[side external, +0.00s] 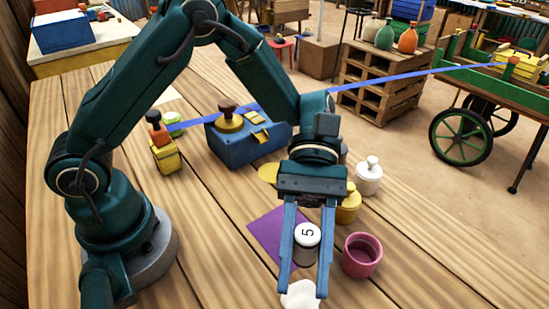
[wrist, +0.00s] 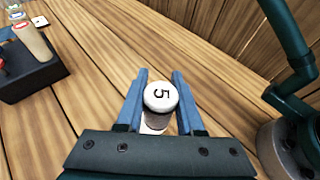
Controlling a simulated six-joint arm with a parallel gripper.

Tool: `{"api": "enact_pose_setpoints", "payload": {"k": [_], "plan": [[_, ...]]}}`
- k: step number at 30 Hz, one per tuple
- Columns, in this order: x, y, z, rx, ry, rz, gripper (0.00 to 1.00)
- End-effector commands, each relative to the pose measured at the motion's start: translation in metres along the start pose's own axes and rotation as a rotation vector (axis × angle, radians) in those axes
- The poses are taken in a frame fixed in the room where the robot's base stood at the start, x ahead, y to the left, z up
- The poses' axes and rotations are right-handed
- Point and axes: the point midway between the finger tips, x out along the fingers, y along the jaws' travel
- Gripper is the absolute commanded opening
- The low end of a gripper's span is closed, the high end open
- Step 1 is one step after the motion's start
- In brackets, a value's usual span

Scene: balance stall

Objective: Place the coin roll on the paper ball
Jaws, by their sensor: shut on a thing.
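The coin roll (side external: 306,250) is a short dark cylinder with a white cap marked 5. In the side view it stands between the two blue fingers of my gripper (side external: 304,284), cap facing up. In the wrist view the coin roll (wrist: 159,98) also sits between the fingers of my gripper (wrist: 160,72), which are shut on it. The paper ball (side external: 300,295) is a white crumpled lump at the bottom edge of the side view, by the fingertips and partly cut off. I cannot tell whether the roll touches it. A white patch shows below the roll in the wrist view; its identity is unclear.
A pink cup (side external: 362,258) stands close right of my gripper. A purple sheet (side external: 266,232) lies to its left. Yellow (side external: 349,208) and white (side external: 369,178) knobbed pieces and a blue box (side external: 235,143) stand behind. A dark block (wrist: 32,80) holds upright items.

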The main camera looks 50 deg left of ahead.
Motion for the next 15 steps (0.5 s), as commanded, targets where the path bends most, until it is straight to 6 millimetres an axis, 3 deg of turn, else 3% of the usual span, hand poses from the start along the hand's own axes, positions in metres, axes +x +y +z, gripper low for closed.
{"api": "enact_pose_setpoints", "payload": {"k": [3,8,15], "plan": [[0.020,0.004,-0.003,-0.001,-0.003,-0.004,0.00],[0.029,0.007,-0.006,-0.002,-0.001,0.000,0.00],[0.041,0.007,-0.035,-0.005,-0.002,0.001,0.00]]}}
